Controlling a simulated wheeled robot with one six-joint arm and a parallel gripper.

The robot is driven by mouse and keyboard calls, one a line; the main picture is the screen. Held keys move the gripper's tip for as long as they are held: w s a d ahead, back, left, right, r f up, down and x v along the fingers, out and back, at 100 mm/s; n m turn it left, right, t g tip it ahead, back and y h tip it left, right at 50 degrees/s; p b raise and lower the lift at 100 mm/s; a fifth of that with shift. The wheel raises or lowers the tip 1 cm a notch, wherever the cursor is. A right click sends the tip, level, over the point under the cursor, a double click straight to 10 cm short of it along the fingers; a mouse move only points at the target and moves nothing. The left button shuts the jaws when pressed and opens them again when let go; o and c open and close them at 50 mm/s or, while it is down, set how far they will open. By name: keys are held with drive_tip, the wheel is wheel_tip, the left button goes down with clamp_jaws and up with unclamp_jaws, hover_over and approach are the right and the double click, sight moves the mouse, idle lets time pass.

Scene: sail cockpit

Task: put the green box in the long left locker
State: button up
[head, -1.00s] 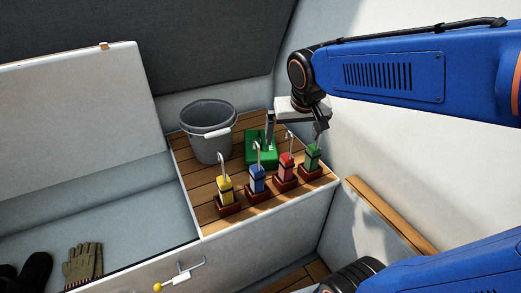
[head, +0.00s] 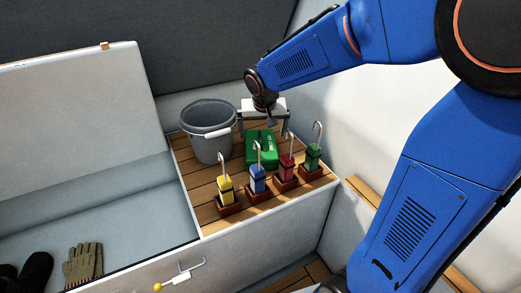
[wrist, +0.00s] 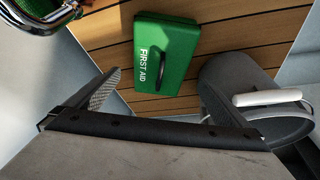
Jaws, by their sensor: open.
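The green box (head: 261,147) is a flat first-aid box with a dark handle, lying on the slatted wooden top between the bucket and the handled blocks. In the wrist view, the green box (wrist: 164,50) shows "FIRST AID" lettering. My gripper (head: 264,122) is open and empty, above and toward the far side of the box. In the wrist view its fingers (wrist: 160,95) are spread apart and the box lies beyond them, untouched. The long left locker (head: 110,222) is open, with its pale lid (head: 75,110) raised against the back.
A grey bucket (head: 207,140) stands left of the box. Yellow (head: 226,190), blue (head: 257,180), red (head: 286,168) and green (head: 313,157) hooked blocks line the near side. Gloves (head: 83,262) lie at the locker's near end; its middle looks clear. A latch (head: 183,273) sits on the front.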

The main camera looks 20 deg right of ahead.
drive_tip(key=x, duration=1.2)
drive_tip(key=shift+w+f, duration=0.1)
drive_tip(key=c, duration=1.4)
wheel_tip(320, 180, up, 28)
